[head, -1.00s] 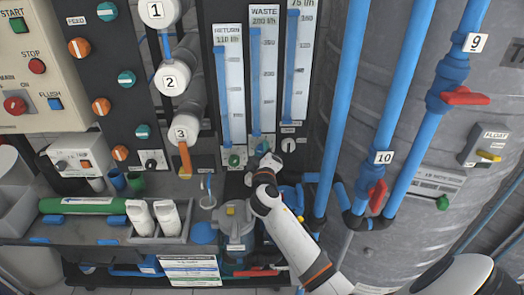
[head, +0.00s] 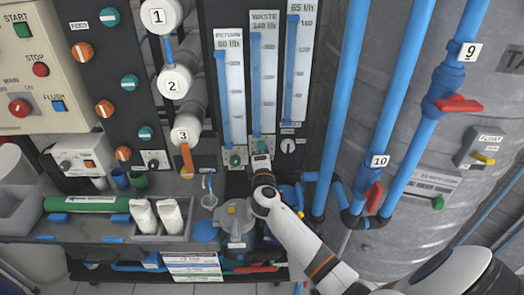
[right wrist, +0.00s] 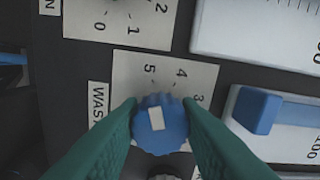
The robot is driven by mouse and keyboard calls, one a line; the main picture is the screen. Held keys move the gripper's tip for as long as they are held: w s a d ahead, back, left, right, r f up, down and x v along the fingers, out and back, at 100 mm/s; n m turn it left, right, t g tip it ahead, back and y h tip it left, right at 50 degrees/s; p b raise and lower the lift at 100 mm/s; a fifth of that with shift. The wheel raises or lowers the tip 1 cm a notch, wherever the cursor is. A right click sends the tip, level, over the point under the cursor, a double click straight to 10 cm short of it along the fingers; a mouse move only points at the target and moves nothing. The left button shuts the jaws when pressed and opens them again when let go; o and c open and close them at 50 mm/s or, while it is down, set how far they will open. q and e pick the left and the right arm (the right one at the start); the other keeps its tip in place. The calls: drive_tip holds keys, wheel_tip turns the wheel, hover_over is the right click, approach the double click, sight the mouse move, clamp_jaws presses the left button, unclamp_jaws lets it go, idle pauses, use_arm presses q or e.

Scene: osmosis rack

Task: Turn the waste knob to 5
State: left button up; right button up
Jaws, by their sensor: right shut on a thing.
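The blue waste knob (right wrist: 174,141) is in the right wrist view, with a white mark on its face. The mark points up and slightly left, roughly toward the 5 on the white waste dial plate (right wrist: 125,67). My right gripper (right wrist: 160,116) is shut on the knob, one green finger on each side. In the head view my right gripper (head: 261,163) is at the foot of the waste gauge (head: 263,75) and largely hides the knob. That gauge reads about 140 l/h. My left gripper is not in view.
The return gauge (head: 230,90) is to the left, with a green knob (head: 235,160) below it. Another gauge (head: 298,70) and a black knob (head: 288,146) are to the right. Blue pipes (head: 341,120) with red-handled valves stand further right, before a grey tank (head: 440,210).

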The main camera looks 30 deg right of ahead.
drive_tip(key=shift+f+n, duration=0.1)
drive_tip(key=shift+n, duration=0.3)
drive_tip(key=o, duration=1)
drive_tip(key=shift+c, duration=0.2)
drive_tip(key=b+v, duration=0.2)
drive_tip(key=v, duration=1)
drive_tip(key=shift+f, duration=0.1)
